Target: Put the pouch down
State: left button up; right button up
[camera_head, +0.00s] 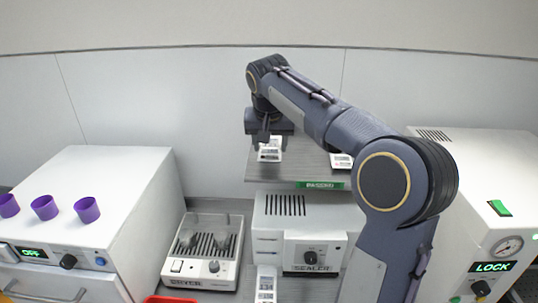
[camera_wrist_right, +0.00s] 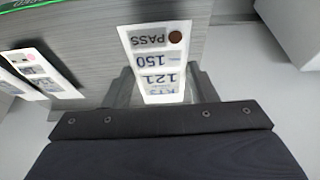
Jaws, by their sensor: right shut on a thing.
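My right gripper (camera_head: 268,137) is shut on a white pouch (camera_head: 269,152) above the left part of a grey shelf (camera_head: 300,165) with a green "PASSED" label (camera_head: 321,185). In the right wrist view the pouch (camera_wrist_right: 156,62) sits between the fingers and reads "PASS", "150" and "121", with a dark brown dot. I cannot tell whether it touches the shelf. Another white pouch (camera_head: 341,160) lies on the shelf to the right; the wrist view shows pouches (camera_wrist_right: 42,72) at the left. My left gripper is not in view.
A sealer (camera_head: 265,240) stands under the shelf, with a white pouch (camera_head: 266,284) in front. A white machine (camera_head: 110,200) with purple cups (camera_head: 45,207) is far left. A machine reading "LOCK" (camera_head: 480,200) is right.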

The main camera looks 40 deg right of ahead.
jog(key=shift+w+f, duration=0.15)
jog(key=shift+f, duration=0.85)
jog(key=shift+w+f, duration=0.15)
jog(key=shift+f, duration=0.85)
jog(key=shift+f, duration=0.15)
jog(key=o, duration=1)
jog(key=v, duration=1.2)
jog(key=shift+w+d+r, duration=0.1)
jog(key=shift+r, duration=0.15)
jog(key=s+a+f+n+y, duration=0.2)
jog(key=s+a+f, duration=0.3)
jog(key=s+f, duration=0.2)
jog(key=s+a+f+n+t+y, duration=0.1)
jog(key=s+a+f+n+y, duration=0.1)
jog(key=s+a+f, duration=0.4)
jog(key=s+a+f+n+t+y, duration=0.1)
jog(key=s+a+f+n+y, duration=0.1)
jog(key=s+a+f, duration=0.4)
jog(key=shift+s+a+f+y, duration=0.15)
jog(key=shift+s+f+y, duration=0.05)
jog(key=shift+s+f, duration=0.85)
jog(key=shift+s+a+f+y, duration=0.1)
jog(key=shift+s+f+y, duration=0.1)
jog(key=shift+s+f, duration=0.8)
